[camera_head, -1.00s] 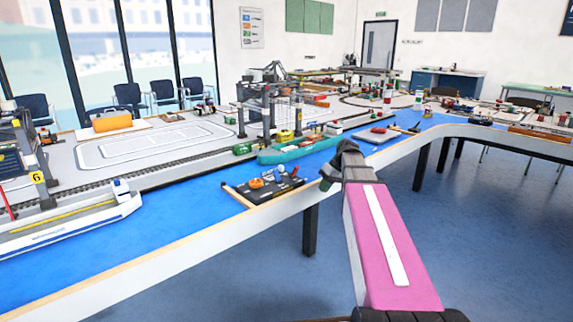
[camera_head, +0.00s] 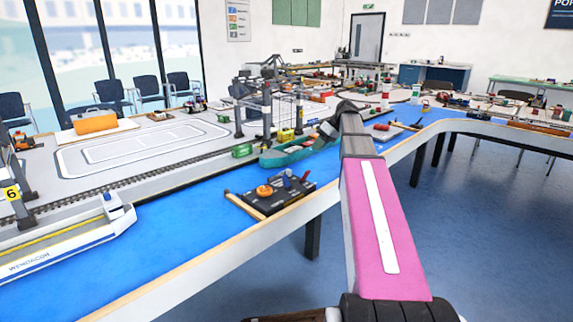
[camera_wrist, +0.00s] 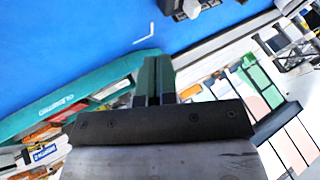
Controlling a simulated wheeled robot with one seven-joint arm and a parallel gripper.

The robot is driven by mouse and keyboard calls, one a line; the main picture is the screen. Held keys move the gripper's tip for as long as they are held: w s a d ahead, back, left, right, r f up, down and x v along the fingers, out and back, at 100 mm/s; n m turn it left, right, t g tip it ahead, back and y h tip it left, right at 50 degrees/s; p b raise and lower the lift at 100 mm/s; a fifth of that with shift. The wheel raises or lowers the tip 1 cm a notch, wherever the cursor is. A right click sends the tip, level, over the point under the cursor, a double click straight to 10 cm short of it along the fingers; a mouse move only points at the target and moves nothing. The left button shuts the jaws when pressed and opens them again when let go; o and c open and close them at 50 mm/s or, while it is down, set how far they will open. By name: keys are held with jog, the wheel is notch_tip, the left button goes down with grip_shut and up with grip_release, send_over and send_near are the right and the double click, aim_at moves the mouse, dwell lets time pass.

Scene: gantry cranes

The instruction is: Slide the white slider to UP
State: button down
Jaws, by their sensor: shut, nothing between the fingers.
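A black control panel (camera_head: 286,206) lies on the blue strip near the table's front edge. It carries an orange knob (camera_head: 264,190) and small blue and red parts. I cannot make out a white slider on it at this size. My gripper is shut and empty in the wrist view (camera_wrist: 154,62), with the teal ship (camera_wrist: 90,95) below it. In the head view my pink arm reaches forward to the right of the panel, and its far end partly covers the ship.
The teal ship (camera_head: 285,157) lies behind the panel. Gantry cranes (camera_head: 266,108) stand beyond it. A white and blue ship (camera_head: 70,240) is at the left. The blue strip (camera_head: 185,215) between that ship and the panel is clear. Open floor (camera_head: 470,230) lies right of the table.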

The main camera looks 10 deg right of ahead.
send_near(295, 176)
jog(key=w+a+f, duration=0.2)
jog(key=f, duration=0.1)
jog(key=w+a+f, duration=0.1)
jog(key=shift+f, duration=0.15)
jog(key=shift+s+a, duration=1.2)
jog(key=shift+a, duration=0.25)
